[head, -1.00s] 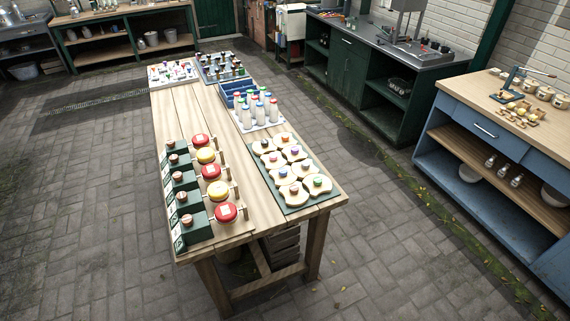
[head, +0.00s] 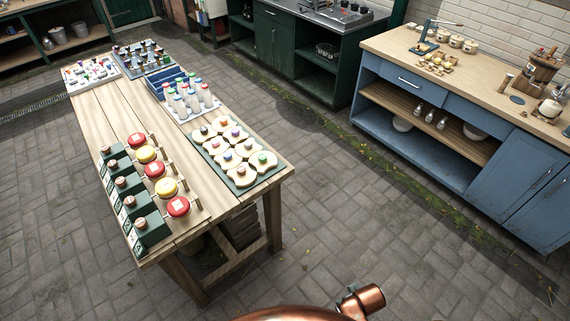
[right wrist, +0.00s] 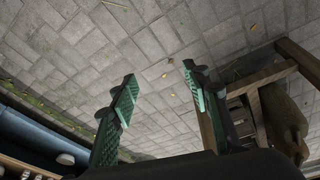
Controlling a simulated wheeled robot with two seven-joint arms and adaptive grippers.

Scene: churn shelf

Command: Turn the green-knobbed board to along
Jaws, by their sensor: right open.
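Several cream, lobed boards with coloured knobs lie in rows on a dark green tray (head: 278,169) at the right front of the wooden table. The board with the green knob (head: 263,157) is at the tray's front right corner in the head view. Its exact heading is too small to tell. My right gripper (right wrist: 160,78) shows in the right wrist view, with its green-padded fingers spread wide and only paving between them. It is apart from the boards. My left gripper is not in view.
The wooden table (head: 112,112) also holds green blocks with red and yellow discs (head: 155,170), white bottles (head: 188,102) and trays at the back. A blue counter (head: 400,140) stands to the right. Paved floor (head: 345,205) between them is clear.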

